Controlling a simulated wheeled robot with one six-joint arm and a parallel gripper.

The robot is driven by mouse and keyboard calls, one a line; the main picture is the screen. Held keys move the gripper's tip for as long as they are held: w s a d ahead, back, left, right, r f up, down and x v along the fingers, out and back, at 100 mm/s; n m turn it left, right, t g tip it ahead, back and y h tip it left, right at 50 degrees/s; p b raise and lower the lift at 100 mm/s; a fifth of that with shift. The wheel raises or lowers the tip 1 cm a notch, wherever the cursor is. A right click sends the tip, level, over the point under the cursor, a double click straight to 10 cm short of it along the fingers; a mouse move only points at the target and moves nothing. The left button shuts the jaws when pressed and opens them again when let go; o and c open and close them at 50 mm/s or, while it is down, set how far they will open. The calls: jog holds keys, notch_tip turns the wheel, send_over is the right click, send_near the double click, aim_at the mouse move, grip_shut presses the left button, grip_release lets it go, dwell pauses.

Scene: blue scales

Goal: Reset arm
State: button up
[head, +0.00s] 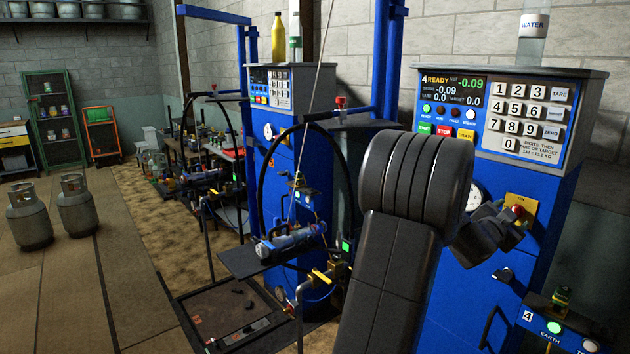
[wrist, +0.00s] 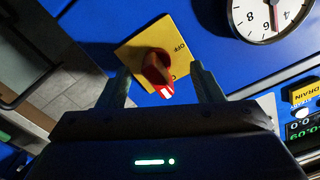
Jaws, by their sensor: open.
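My gripper (wrist: 160,88) is open in the wrist view, its two dark fingers spread on either side of a red rotary knob (wrist: 158,70). The knob sits on a yellow plate (wrist: 135,42) marked OFF, on a blue cabinet. I cannot tell whether the fingers touch the knob. In the head view my arm crosses the middle and reaches right to the blue scale cabinet (head: 440,290). The yellow plate also shows there (head: 525,208), partly behind my wrist. The fingertips are hidden in that view.
A control panel (head: 495,112) with a keypad and a display reading READY and -0.09 tops the cabinet. A round gauge (wrist: 268,14) is near the knob. Another blue scale (head: 290,120) stands at centre. Two grey cylinders (head: 75,205) stand at left, with open floor around them.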

jog(key=n+p, duration=0.5)
jog(key=shift+f, duration=0.1)
dwell(0.6)
